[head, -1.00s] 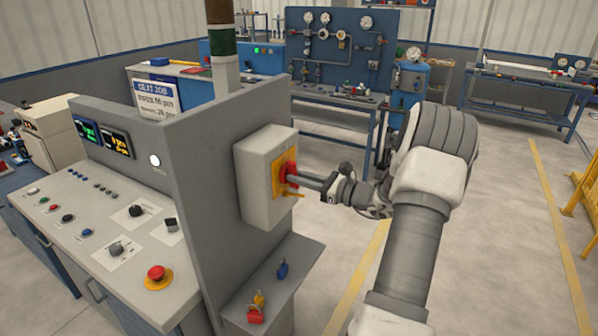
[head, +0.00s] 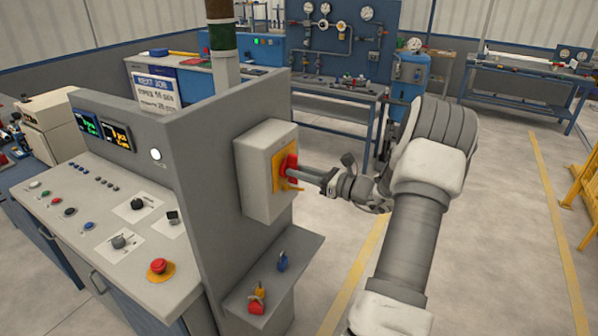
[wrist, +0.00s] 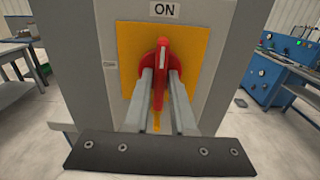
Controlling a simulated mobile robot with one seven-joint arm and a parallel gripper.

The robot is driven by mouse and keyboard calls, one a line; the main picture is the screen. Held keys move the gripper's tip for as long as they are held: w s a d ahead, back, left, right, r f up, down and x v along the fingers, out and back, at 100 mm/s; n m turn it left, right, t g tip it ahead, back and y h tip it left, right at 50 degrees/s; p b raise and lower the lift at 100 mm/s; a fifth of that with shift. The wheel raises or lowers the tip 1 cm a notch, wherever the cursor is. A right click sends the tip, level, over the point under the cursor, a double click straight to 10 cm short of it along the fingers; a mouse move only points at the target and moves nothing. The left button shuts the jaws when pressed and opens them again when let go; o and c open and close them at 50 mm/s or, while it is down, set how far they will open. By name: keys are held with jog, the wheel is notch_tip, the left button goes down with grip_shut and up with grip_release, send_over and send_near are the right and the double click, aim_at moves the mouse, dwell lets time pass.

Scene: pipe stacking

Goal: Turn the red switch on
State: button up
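The red switch (head: 291,167) sits on a yellow plate on the side of a grey box (head: 254,190) fixed to the console wall. In the wrist view the red handle (wrist: 163,62) stands nearly upright, its top end toward the "ON" label (wrist: 164,10) above the plate. My gripper (head: 302,173) reaches in from the right, its fingers at the switch. In the wrist view the two grey fingers of my gripper (wrist: 162,82) lie one on each side of the handle, closed in on it.
A shelf (head: 300,262) below the box holds a red and yellow padlock (head: 257,299) and a blue one (head: 282,262). The console top (head: 95,225) with buttons and a red emergency stop (head: 158,268) is at left. The floor to the right of my arm is open.

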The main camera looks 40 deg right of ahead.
jog(key=shift+o, duration=1.4)
jog(key=b+v, duration=0.3)
jog(key=v, duration=1.4)
jog(key=shift+s, duration=0.2)
jog(key=shift+d, duration=0.15)
